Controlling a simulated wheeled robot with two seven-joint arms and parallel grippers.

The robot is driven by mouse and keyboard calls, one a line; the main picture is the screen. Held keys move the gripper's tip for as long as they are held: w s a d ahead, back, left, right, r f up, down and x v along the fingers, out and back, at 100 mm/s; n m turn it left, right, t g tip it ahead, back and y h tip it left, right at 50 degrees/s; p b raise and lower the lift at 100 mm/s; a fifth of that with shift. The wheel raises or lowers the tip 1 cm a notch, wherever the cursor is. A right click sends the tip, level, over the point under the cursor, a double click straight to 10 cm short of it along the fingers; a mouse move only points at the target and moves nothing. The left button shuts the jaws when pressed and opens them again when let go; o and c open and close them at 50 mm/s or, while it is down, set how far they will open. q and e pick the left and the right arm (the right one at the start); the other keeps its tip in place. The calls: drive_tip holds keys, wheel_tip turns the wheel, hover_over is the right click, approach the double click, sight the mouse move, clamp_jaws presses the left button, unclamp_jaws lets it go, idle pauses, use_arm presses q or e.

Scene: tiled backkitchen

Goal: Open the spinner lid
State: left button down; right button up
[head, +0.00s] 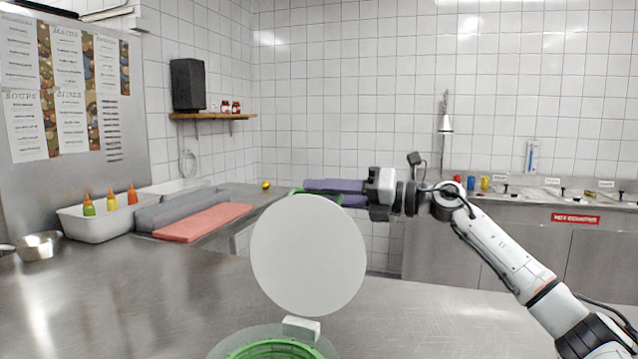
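The spinner stands on the metal counter at the bottom centre, its green basket (272,350) partly cut off by the frame edge. Its lid (308,252) is a pale round disc standing raised, nearly upright, above a white hinge block at the rim. A green part shows behind the lid's top edge. My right gripper (325,188) reaches in from the right, its purple fingers behind and beside the lid's top. The lid and green part hide some of the fingers, so I cannot tell whether they are apart or touch the lid. My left gripper is out of view.
A white bin (75,222) with several sauce bottles, a pink board (203,222) and a metal bowl (40,246) are on the left. The counter (430,320) right of the spinner is clear. A steel unit with food wells (545,203) stands behind.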

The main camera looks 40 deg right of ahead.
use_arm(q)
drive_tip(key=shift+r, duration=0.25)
use_arm(e)
drive_tip(key=shift+w+a, duration=0.2)
drive_tip(key=shift+w, duration=0.1)
drive_tip(key=shift+c, duration=0.2)
clamp_jaws()
